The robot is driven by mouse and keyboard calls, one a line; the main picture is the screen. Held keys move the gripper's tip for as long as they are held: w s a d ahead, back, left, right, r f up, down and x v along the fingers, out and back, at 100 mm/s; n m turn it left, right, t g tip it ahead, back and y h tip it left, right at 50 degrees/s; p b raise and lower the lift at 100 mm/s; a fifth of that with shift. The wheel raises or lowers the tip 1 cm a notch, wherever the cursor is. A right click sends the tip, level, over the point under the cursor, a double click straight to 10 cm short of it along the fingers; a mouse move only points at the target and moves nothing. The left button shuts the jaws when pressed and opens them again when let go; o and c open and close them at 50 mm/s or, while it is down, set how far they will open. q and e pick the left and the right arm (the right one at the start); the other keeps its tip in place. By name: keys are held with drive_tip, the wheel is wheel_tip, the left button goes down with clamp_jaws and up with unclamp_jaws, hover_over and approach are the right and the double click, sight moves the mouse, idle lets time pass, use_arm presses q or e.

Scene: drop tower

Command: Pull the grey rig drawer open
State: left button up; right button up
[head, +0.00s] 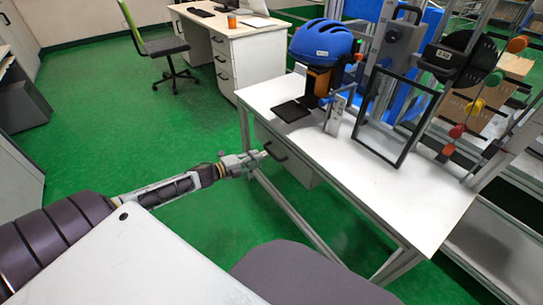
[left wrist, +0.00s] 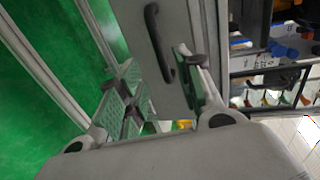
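The grey rig drawer (head: 298,170) hangs under the near left end of the white rig table (head: 400,205). It looks shut. Its black handle (head: 274,151) is on the front, and my left gripper (head: 264,155) is right at it. In the left wrist view the drawer front (left wrist: 183,22) fills the upper middle, with the curved black handle (left wrist: 158,45) on it. The two fingers of my left gripper (left wrist: 160,78) are apart, with the handle's lower end between them in the picture. I cannot tell whether they touch it. My right gripper is not in view.
On the table stand a blue helmet (head: 321,42) on a rig, a black flat pad (head: 290,111) and a black-framed clear panel (head: 395,115). A desk (head: 245,50) and a green chair (head: 160,45) are behind. Green floor left of the drawer is free.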

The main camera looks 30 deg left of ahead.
sight(271, 153)
use_arm(q)
drive_tip(key=shift+b+x, duration=1.4)
drive_tip(key=shift+x, duration=3.15)
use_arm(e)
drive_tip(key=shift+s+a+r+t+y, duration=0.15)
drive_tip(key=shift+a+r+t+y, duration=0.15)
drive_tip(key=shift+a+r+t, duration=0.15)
use_arm(q)
drive_tip(key=shift+d, duration=0.1)
drive_tip(key=shift+r, duration=0.1)
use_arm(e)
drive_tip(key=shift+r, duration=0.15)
use_arm(q)
clamp_jaws()
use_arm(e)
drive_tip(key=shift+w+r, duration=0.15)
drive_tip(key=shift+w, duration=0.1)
